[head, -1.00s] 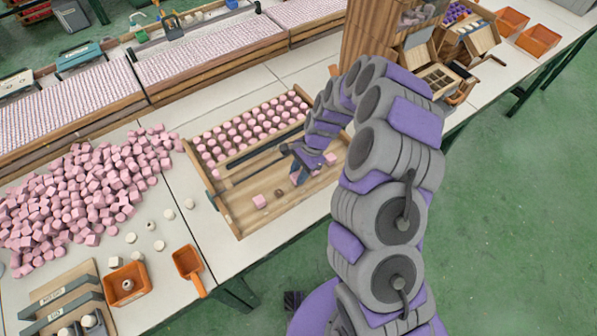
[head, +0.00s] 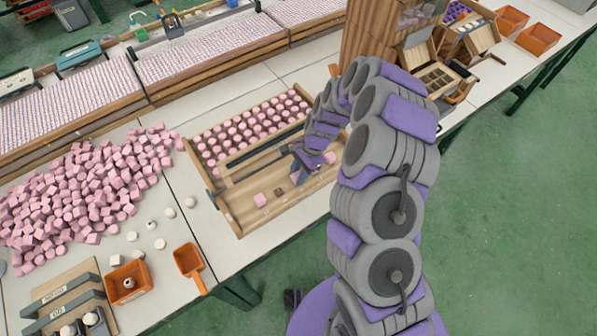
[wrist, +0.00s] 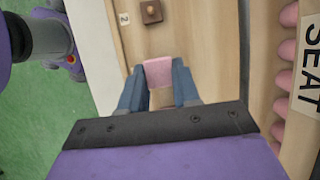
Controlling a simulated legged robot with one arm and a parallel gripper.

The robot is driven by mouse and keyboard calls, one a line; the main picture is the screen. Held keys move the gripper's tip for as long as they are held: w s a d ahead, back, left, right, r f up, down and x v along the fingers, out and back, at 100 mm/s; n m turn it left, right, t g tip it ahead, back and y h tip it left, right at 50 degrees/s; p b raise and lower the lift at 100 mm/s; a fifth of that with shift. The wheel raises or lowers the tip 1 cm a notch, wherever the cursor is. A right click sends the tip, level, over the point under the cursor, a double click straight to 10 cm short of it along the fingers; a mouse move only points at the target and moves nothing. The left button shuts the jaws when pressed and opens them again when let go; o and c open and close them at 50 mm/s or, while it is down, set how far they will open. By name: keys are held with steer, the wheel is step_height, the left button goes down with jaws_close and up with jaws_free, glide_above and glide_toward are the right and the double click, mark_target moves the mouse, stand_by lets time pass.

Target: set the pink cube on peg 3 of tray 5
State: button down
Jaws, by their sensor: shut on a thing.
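My gripper (wrist: 158,88) is shut on a pink cube (wrist: 158,72), which sits between its blue fingertips in the wrist view. A bare peg on a dark square base (wrist: 151,11) stands beyond the cube, beside a label reading 2 (wrist: 123,18). In the head view my gripper (head: 298,174) is low over the front part of a wooden tray (head: 238,218). Another pink cube (head: 260,200) sits in this tray, left of a dark peg base (head: 279,191). A pink piece (head: 330,158) shows right of my gripper. I cannot read the tray's number or see what is under the held cube.
Rows of pink pieces (head: 236,133) fill the tray's back part, behind a long bar (head: 258,150). A SEAT label (wrist: 309,58) is at right in the wrist view. A heap of pink cubes (head: 85,190) and an orange scoop (head: 189,262) lie left of the tray.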

steer(key=shift+f, duration=0.15)
steer(key=shift+c, duration=1.2)
jaws_free()
steer(key=shift+r+p, duration=2.1)
steer(key=shift+r, duration=0.95)
steer(key=shift+r, duration=0.1)
steer(key=p+v, duration=0.2)
steer(key=v, duration=1.5)
steer(key=shift+d, duration=0.2)
